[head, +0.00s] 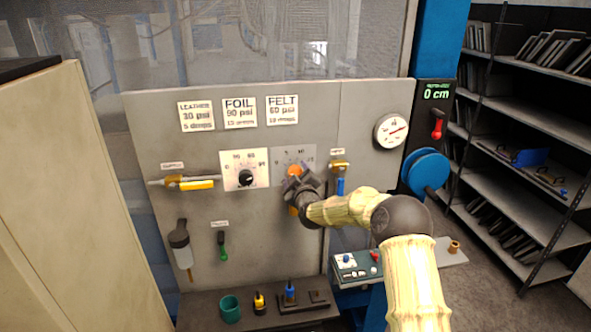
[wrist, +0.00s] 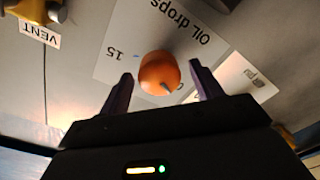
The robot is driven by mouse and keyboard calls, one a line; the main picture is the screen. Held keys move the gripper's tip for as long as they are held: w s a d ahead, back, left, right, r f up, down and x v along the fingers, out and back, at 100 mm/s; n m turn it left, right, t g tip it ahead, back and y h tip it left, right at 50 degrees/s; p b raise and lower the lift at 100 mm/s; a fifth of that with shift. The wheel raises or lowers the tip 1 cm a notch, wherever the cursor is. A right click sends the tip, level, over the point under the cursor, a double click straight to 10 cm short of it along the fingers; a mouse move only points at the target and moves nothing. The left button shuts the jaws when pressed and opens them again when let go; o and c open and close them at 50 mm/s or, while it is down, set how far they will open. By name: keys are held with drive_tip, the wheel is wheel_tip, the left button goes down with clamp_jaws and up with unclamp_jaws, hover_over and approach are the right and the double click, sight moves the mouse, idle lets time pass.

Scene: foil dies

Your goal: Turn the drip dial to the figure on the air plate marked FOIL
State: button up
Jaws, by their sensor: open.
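The drip dial is an orange knob (wrist: 158,73) on a pale plate (wrist: 112,62) lettered "OIL drops", which shows upside down in the wrist view. A 15 is readable on it; the knob's grey pointer mark faces low right, towards a partly hidden figure. My gripper (wrist: 161,76) is open, with one purple finger on each side of the knob; I cannot tell whether they touch it. In the head view my gripper (head: 297,184) covers most of the dial. The FOIL plate (head: 239,112) reads 90 psi, with a small blurred drops line that looks like 15.
The LEATHER plate (head: 196,116) and FELT plate (head: 282,110) flank the FOIL plate. A black dial (head: 246,178) sits left of my gripper and a yellow and blue valve (head: 340,175) right of it. A round gauge (head: 393,130) is farther right.

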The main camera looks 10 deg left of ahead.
drive_tip(key=shift+w+a, duration=0.1)
drive_tip(key=shift+w, duration=0.4)
drive_tip(key=c, duration=1)
